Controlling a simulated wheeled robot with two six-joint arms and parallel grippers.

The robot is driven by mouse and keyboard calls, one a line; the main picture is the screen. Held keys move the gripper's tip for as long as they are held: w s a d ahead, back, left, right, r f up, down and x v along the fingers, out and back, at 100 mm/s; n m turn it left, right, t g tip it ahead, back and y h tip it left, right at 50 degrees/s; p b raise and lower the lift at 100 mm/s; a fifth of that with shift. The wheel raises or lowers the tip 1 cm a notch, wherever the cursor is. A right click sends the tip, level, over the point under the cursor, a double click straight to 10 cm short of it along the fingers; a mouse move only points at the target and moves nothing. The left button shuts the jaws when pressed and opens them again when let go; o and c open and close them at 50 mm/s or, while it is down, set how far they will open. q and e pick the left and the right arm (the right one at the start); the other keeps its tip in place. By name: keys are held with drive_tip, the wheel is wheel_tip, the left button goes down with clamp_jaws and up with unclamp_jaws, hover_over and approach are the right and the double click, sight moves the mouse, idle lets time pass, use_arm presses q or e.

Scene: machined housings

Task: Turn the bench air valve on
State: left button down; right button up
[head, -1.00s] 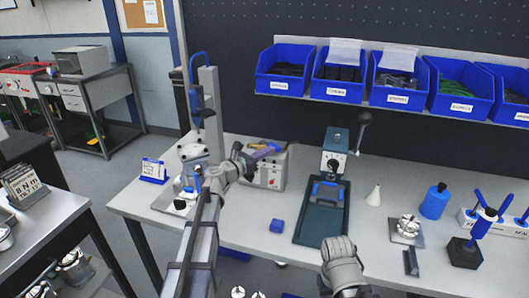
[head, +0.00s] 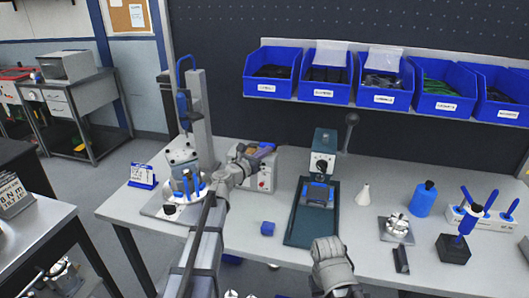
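My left arm reaches up over the bench, and my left gripper (head: 258,150) is at the top of a small grey box (head: 266,180) with a red button on its front. Blue and brownish parts show at the gripper's tip. I cannot tell which are fingers and which belong to the box, or whether they touch. No part is clearly recognisable as the air valve; it may be hidden behind the gripper and wrist. My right gripper (head: 332,262) is low at the bench's front edge, away from the box; its fingers cannot be made out.
A tall press stand (head: 202,115) with blue parts is left of the box. A dark green press (head: 324,150) on a tray (head: 300,234) is to its right. Blue bins (head: 326,92) hang behind. Bottles and fixtures stand at the right.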

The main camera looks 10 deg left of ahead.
use_arm(q)
drive_tip(key=shift+d, duration=0.1)
idle(0.4)
